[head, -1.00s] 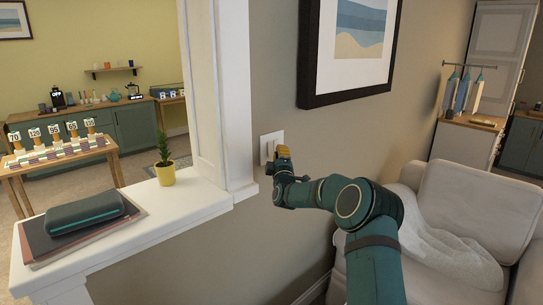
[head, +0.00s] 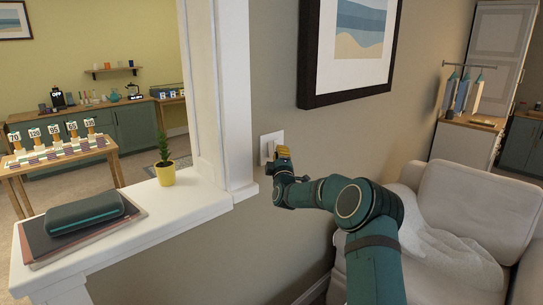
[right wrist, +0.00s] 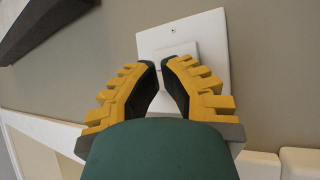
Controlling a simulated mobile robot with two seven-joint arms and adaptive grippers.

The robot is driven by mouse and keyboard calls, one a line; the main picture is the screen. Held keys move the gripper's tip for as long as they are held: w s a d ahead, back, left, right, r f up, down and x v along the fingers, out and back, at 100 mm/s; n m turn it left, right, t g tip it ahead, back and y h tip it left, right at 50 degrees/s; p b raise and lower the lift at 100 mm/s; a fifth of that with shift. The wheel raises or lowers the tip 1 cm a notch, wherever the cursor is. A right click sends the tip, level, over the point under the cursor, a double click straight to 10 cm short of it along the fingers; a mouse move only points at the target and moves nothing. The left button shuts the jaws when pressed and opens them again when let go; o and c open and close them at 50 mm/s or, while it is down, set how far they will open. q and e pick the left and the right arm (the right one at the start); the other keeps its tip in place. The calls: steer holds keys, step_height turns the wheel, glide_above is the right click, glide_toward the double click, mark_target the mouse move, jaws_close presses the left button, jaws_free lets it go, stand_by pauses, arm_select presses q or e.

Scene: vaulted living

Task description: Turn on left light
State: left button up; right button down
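A white light switch plate (head: 270,145) is fixed to the beige wall, just right of the white column and below the framed picture. It also shows in the right wrist view (right wrist: 213,50), with a screw near its top and a raised rocker partly behind the fingers. My right gripper (head: 282,152), with yellow fingers, is at the right part of the plate. In the right wrist view its fingertips (right wrist: 160,63) are drawn close together in front of the plate, with nothing seen gripped. I cannot tell whether they touch the rocker. My left gripper is not in view.
A framed picture (head: 349,50) hangs above the plate. The white column (head: 236,95) stands close left. A ledge (head: 205,200) carries a potted plant (head: 165,172), a dark case (head: 87,211) and flat books. A pale sofa (head: 465,200) stands right of my arm.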

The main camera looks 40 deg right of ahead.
steer(key=shift+w, duration=0.15)
steer(key=shift+w+f+b, duration=0.1)
steer(key=shift+w+b, duration=0.15)
steer(key=shift+b, duration=0.05)
steer(key=shift+w, duration=0.35)
stand_by(0.7)
steer(key=shift+s, duration=0.1)
steer(key=shift+s+b, duration=0.65)
